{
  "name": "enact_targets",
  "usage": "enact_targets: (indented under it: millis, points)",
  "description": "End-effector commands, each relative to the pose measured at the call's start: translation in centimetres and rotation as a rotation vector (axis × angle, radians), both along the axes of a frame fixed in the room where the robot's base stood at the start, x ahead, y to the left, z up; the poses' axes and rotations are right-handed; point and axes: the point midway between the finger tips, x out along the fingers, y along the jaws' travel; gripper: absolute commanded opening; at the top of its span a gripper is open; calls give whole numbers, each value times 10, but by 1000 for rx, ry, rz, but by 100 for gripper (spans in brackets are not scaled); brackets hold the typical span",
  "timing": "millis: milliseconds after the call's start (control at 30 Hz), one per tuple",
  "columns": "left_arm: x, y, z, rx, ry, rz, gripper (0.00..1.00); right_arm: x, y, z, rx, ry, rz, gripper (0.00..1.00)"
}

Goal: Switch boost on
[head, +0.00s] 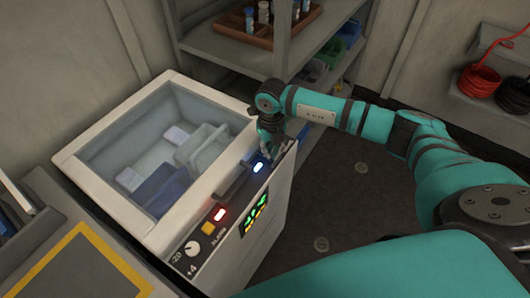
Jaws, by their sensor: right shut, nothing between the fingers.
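A white chest freezer (82,160) with a clear top stands at the left. Its front control strip holds a white knob (192,248) between the marks -20 and +4, an orange button (208,228), a red lit lamp (219,214) by the word ALARM, and a blue-white lit lamp (258,167). My right gripper (270,151) is shut and empty, pointing down at the strip's far right end, just beyond the blue lamp. It hides that end, and no boost label or switch can be made out. I cannot tell if the fingertips touch. My left gripper is out of view.
A dark handle (231,183) lies along the freezer's front edge. A small display (255,212) glows on its front face. Grey shelving (225,48) with a brown bottle tray stands behind. Dark floor (335,200) is open to the right, under my right arm.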

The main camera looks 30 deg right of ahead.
Motion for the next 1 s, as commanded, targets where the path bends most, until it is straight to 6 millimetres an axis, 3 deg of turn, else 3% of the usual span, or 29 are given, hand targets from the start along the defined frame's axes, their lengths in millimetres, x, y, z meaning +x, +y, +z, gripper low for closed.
enact_targets:
  millis: [800,1000]
  points:
    - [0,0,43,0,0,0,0,0,0,63,0,-1,0,0]
    - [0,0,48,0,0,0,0,0,0,71,0,0,0,0]
